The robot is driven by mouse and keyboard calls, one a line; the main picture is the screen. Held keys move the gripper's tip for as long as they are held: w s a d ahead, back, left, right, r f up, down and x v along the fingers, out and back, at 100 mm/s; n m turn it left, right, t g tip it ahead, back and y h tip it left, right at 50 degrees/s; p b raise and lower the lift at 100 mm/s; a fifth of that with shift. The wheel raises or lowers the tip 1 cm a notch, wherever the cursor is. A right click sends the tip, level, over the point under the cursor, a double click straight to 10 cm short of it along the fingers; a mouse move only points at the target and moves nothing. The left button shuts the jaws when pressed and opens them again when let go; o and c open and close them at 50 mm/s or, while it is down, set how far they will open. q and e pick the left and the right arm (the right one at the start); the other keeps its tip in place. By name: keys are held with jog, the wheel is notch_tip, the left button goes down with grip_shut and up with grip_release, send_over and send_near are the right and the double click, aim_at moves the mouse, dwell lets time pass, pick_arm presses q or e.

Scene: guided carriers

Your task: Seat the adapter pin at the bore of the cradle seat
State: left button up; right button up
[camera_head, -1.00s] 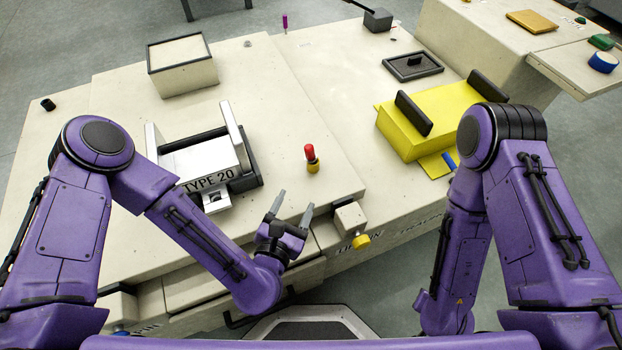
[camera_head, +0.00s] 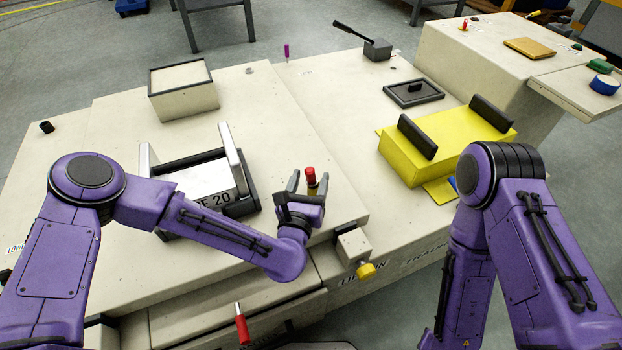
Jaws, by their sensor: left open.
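A small pin with a red top and a yellow lower part (camera_head: 311,175), which I take to be the adapter pin, stands upright on the pale bench. My left gripper (camera_head: 309,186) is open, its two grey fingers on either side of the pin. I cannot tell whether they touch it. The pin's base is hidden by the gripper. The silver cradle (camera_head: 200,178), with a dark frame and a partly covered "TYPE 20" label, is left of the gripper. My left forearm crosses in front of it and hides its front plate and bore. My right gripper is not in view.
A yellow block with black handles (camera_head: 405,160) is at right, near a dark tray (camera_head: 413,92). A yellow knob (camera_head: 366,270) and a red handle (camera_head: 242,325) stick out at the front. The bench behind the pin is clear.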

pick_arm(q)
grip_shut()
jog(key=shift+r, duration=0.1)
